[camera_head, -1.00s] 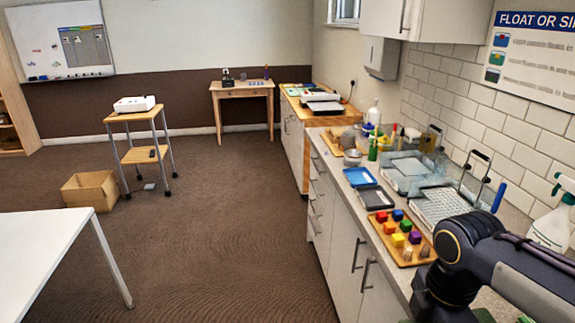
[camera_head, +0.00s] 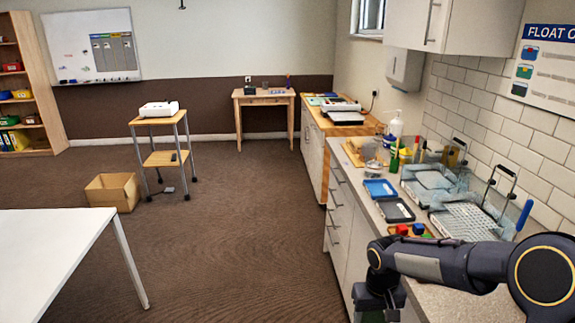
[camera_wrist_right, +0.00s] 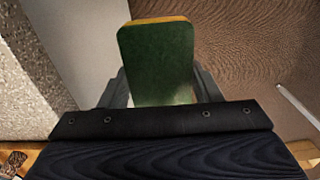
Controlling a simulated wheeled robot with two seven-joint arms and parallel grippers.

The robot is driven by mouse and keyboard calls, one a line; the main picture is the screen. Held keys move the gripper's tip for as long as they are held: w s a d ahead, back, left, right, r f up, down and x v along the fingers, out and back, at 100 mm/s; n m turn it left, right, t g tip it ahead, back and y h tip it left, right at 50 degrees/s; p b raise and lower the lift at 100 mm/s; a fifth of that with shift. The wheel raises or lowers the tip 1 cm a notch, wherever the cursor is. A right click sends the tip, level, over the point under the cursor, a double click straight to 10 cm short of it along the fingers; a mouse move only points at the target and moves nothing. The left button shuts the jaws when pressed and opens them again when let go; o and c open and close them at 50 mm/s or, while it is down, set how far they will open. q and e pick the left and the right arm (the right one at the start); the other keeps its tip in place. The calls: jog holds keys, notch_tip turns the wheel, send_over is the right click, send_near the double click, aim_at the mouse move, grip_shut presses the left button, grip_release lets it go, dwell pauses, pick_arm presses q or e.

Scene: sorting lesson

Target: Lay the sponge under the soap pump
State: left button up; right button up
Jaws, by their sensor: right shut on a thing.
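The sponge (camera_wrist_right: 156,62), green on its broad face with a yellow edge, is held between the fingers of my right gripper (camera_wrist_right: 159,92) in the right wrist view. It is off the counter, with floor and cabinet front behind it. In the head view my right arm reaches in at the lower right, and a bit of green shows at the bottom edge below the wrist. The soap pump (camera_head: 394,127), a white bottle with a pump top, stands toward the far end of the counter, apart from the sponge. Its foot is partly hidden by other items. My left gripper is not in view.
The counter (camera_head: 352,178) holds a blue tray (camera_head: 379,188), a dark grey tray (camera_head: 396,210), clear basins with a drying rack (camera_head: 470,222), and coloured blocks (camera_head: 416,229) partly behind my arm. A green bottle (camera_head: 394,160) stands near the pump. Open floor lies left.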

jog(key=s+f, duration=0.3)
jog(key=f, duration=0.2)
jog(key=shift+s+a+f+m, duration=0.15)
jog(key=shift+s+f+m, duration=0.15)
jog(key=shift+s+f, duration=0.1)
dwell(0.3)
